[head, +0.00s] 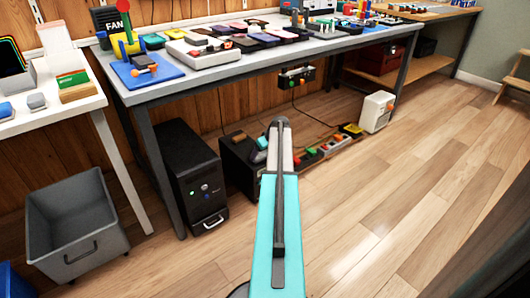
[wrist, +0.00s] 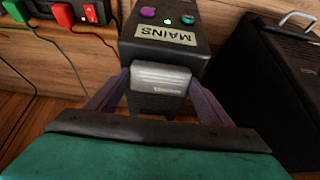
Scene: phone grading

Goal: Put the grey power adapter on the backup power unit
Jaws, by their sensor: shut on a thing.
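The grey power adapter (wrist: 160,78) is a small light-grey block between the fingers of my gripper (wrist: 160,88) in the wrist view, with one finger on each side. In the head view my gripper (head: 279,125) reaches in front, right of that box.
A black computer tower (head: 190,178) stands left of the unit. A power strip (head: 309,158) with coloured plugs lies to its right, and a cream box (head: 376,111) stands beyond. The workbench top (head: 170,92) is overhead. The floor (head: 430,160) to the right is clear.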

